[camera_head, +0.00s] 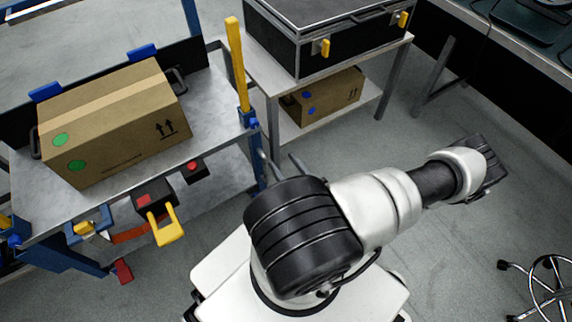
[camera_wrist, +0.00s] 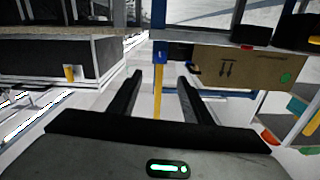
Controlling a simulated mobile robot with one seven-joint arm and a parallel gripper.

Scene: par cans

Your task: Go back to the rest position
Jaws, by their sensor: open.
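My gripper (camera_wrist: 160,85) shows in the wrist view with its two dark fingers spread apart and nothing held between them. In the head view my arm reaches out to the right, over bare floor, and the end of it (camera_head: 488,165) is at the right side of the picture. The fingertips are hard to make out there. No object touches the gripper.
A cardboard box (camera_head: 112,120) sits on a blue-framed metal cart (camera_head: 215,118) at left. A black case (camera_head: 320,35) stands on a table (camera_head: 396,52), with another box (camera_head: 325,97) on its lower shelf. A wheeled chair base (camera_head: 545,285) is at lower right.

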